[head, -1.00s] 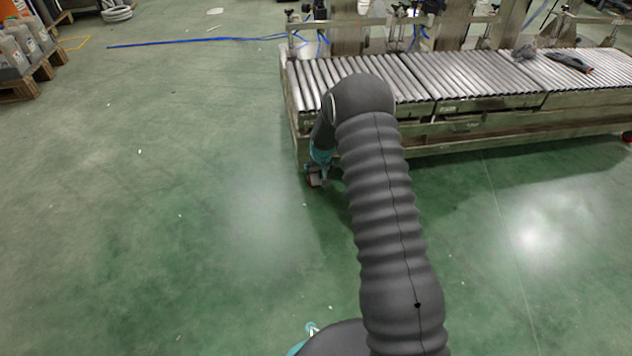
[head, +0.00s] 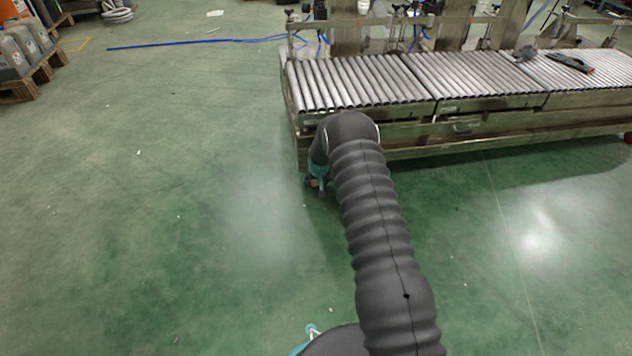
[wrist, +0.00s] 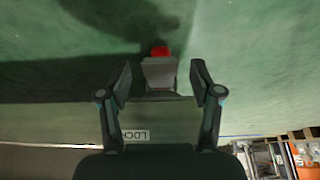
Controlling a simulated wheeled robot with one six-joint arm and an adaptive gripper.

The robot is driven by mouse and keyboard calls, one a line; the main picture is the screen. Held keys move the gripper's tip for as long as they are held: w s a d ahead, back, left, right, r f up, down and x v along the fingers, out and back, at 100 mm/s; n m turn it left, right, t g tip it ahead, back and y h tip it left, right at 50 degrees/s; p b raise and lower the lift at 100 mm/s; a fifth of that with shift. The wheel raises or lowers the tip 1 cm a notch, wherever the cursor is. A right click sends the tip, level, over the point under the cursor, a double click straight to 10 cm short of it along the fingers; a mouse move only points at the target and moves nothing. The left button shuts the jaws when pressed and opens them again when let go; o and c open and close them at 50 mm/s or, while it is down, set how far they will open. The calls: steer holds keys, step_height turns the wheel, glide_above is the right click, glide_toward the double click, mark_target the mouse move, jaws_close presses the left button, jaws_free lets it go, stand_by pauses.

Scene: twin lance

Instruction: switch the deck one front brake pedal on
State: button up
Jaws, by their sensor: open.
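In the wrist view, a small pedal with a grey plate (wrist: 158,72) and a red end (wrist: 160,51) lies ahead, in line with the gap between my fingers. My gripper (wrist: 160,82) is open, one finger on each side of the grey plate in the picture. I cannot tell whether anything touches. A pale label with dark letters (wrist: 135,135) shows below it, partly covered by my gripper.
The conveyor's metal frame (head: 480,132) stands just right of and behind my wrist. A red part (head: 628,138) shows low at its far right end. A blue hose (head: 190,42) lies across the floor behind.

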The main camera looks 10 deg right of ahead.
steer(key=c, duration=1.1)
steer(key=shift+c, duration=0.3)
steer(key=shift+s+f+t, duration=0.3)
steer(key=shift+f+t, duration=0.45)
steer(key=shift+t, duration=0.65)
steer(key=shift+f+t, duration=0.35)
steer(key=shift+t, duration=0.15)
steer(key=shift+f+t, duration=0.55)
steer(key=shift+t, duration=0.55)
